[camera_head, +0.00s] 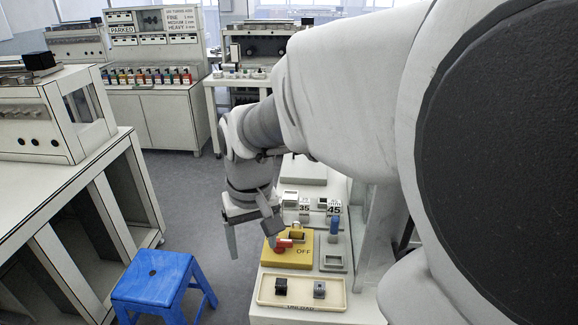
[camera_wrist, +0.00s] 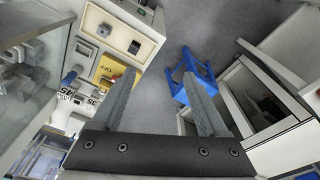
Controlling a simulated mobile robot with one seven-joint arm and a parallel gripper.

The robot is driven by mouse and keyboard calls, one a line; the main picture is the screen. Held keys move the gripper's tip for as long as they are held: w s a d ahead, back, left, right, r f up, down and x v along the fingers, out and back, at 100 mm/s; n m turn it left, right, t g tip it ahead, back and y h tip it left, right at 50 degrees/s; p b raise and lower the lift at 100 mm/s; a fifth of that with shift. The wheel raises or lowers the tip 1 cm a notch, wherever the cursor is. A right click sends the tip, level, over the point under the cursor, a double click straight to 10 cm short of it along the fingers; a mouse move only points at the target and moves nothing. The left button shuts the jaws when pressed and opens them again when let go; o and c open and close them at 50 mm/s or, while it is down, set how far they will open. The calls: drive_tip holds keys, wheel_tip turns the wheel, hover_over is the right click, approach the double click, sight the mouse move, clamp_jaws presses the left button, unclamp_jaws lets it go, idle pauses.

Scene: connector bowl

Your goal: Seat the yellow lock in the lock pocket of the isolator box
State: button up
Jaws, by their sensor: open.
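The yellow isolator box (camera_head: 272,258), marked OFF, lies flat on the white bench in the head view, with a red handle (camera_head: 283,245) on it. A small yellowish piece with a pale loop (camera_head: 297,231) stands at its back edge; I cannot tell whether it is the yellow lock. The lock pocket cannot be made out. My gripper (camera_head: 250,228) is open and empty, left of the box and above it. In the wrist view the box (camera_wrist: 107,70) is left of my gripper (camera_wrist: 158,65), partly behind one finger.
A blue upright piece (camera_head: 334,228) and number tags 35 and 45 stand behind. A blue stool (camera_head: 153,278) stands on open floor at left.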

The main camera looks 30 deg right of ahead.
drive_tip(key=s+a+r+n+t, duration=0.1)
drive_tip(key=s+a+r+t, duration=0.2)
drive_tip(key=s+r, duration=0.3)
drive_tip(key=shift+s+a+r+n+t, duration=0.2)
drive_tip(key=shift+s+r+n+t, duration=0.2)
drive_tip(key=shift+s+t, duration=0.5)
drive_tip(key=shift+s, duration=0.2)
drive_tip(key=c, duration=0.4)
drive_tip(key=shift+d, duration=0.2)
drive_tip(key=shift+c, duration=0.2)
